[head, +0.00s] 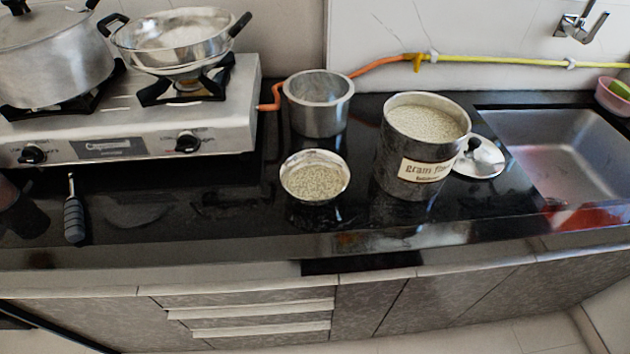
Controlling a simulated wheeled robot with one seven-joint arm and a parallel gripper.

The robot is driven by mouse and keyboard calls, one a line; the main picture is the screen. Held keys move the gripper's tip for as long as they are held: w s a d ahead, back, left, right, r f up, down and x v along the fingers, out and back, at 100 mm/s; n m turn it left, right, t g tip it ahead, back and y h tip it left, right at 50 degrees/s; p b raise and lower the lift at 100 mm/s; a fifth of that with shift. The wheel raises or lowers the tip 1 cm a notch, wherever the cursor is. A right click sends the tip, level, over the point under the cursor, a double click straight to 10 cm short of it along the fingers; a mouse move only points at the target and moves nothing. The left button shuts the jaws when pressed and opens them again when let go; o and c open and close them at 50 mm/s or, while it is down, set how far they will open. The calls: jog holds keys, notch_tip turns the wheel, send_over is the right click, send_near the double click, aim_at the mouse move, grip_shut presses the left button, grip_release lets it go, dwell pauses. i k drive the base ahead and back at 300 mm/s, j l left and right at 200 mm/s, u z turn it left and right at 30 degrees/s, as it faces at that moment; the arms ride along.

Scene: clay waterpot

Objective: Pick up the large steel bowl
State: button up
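A deep, straight-sided steel vessel (318,118) stands upright on the black counter, just right of the stove; its open top shows a bare inside. It looks like the large steel bowl. In front of it, a smaller shallow steel bowl (315,199) holds pale grains. A wide steel pan with two black handles (180,57) sits on the stove's right burner. My gripper is not in this view.
A labelled gram flour tin (394,148) stands right of the vessel, with a steel lid (482,160) beside it. An orange gas hose (380,62) runs behind. The stove (215,115), a black-handled tool (74,215) and the sink (565,150) flank the counter.

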aim_at(314, 178)
jog(key=i+l+u, duration=0.1)
jog(key=i+u, duration=0.2)
jog(key=i, duration=0.2)
jog(key=i+l+u, duration=0.3)
jog(key=i, duration=0.2)
jog(key=j, duration=0.1)
